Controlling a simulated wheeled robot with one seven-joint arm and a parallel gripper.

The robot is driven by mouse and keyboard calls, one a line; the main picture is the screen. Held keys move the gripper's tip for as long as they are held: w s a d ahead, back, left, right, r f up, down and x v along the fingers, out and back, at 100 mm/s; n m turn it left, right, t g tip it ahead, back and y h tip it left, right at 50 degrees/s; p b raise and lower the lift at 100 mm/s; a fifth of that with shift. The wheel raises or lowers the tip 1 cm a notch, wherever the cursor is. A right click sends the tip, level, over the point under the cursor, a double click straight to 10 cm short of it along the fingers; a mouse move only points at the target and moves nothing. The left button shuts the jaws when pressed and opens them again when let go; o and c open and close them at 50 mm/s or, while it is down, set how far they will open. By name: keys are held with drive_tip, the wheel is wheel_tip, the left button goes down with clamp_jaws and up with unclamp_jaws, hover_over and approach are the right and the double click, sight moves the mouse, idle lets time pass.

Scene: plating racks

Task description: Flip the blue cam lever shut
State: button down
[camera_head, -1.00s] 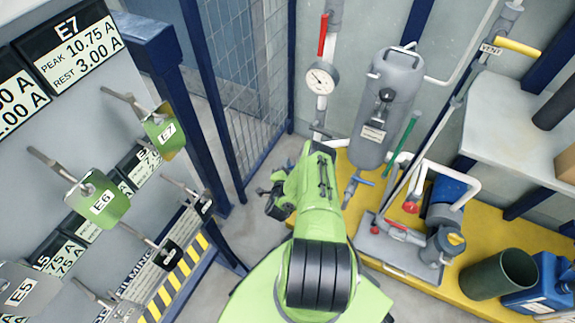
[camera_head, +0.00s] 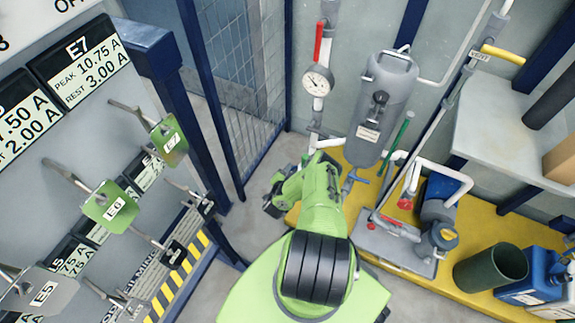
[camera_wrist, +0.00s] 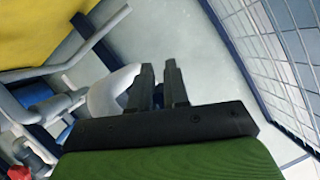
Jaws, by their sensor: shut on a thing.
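My gripper (camera_wrist: 161,88) shows in the wrist view with two dark fingers close together. A narrow dark-blue piece, which looks like the blue cam lever (camera_wrist: 158,97), shows in the gap between them. A pale rounded body lies just behind the fingers, partly hidden by them. In the head view my green arm reaches up and then left; its dark end part shows near the mesh fence, and the fingertips cannot be made out.
The grey tank (camera_head: 382,110) and pressure gauge (camera_head: 317,80) stand at the wall. Pump pipework (camera_head: 400,235) is on the yellow platform (camera_head: 465,262) to the right. A mesh fence (camera_head: 245,90) and a rack with labelled clips (camera_head: 110,207) are left.

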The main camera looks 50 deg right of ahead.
drive_tip(key=shift+s+d+f+n+g, duration=0.15)
drive_tip(key=shift+s+f+n+g, duration=0.05)
drive_tip(key=shift+s+n+g, duration=0.3)
drive_tip(key=shift+s+d+f+n+g, duration=0.1)
drive_tip(key=shift+s+f+n+g, duration=0.1)
drive_tip(key=shift+s+n+g, duration=0.3)
drive_tip(key=shift+w, duration=0.1)
drive_tip(key=c, duration=1.2)
unclamp_jaws()
